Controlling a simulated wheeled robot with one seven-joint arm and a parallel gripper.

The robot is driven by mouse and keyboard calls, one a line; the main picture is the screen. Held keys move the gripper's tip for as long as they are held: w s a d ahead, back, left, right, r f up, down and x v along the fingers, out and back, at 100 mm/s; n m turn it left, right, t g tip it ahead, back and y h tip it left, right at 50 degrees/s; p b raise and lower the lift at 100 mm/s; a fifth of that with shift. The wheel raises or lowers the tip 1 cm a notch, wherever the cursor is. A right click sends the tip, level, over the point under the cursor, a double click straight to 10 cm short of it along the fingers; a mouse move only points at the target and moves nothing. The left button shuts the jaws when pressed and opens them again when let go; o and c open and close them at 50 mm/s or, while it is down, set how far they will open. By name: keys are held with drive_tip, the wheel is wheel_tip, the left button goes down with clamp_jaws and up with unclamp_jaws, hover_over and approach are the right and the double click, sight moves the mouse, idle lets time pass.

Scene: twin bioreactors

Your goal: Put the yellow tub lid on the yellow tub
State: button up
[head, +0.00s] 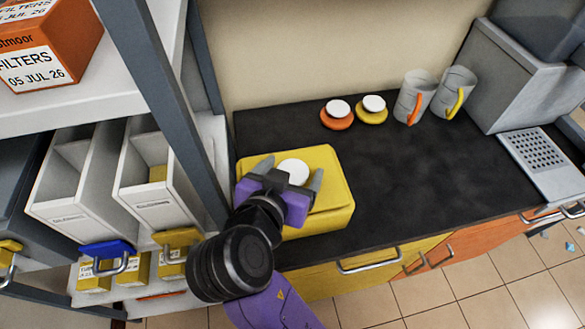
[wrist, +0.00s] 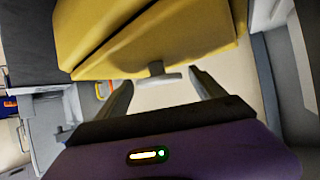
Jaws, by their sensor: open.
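The yellow tub (head: 325,219) stands on the dark counter at its left end, near the front edge. The yellow tub lid (head: 322,163) lies on top of the tub, with a round white-topped knob (head: 293,171). Whether the lid is fully seated all round cannot be told. My gripper (head: 292,167) is over the lid, its fingers apart on either side of the knob. In the wrist view the open fingers (wrist: 160,79) flank the knob (wrist: 157,79), with clear gaps. My gripper and arm hide the front left part of the tub and lid.
Two small white-topped pieces, one orange (head: 337,122) and one yellow (head: 372,116), sit at the back. Two grey mugs (head: 413,98) stand right of them. A shelf post (head: 165,95) rises close left of the tub. The counter's middle is clear.

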drive_tip(key=v, duration=1.1)
drive_tip(key=shift+s, duration=0.3)
drive_tip(key=shift+r, duration=0.1)
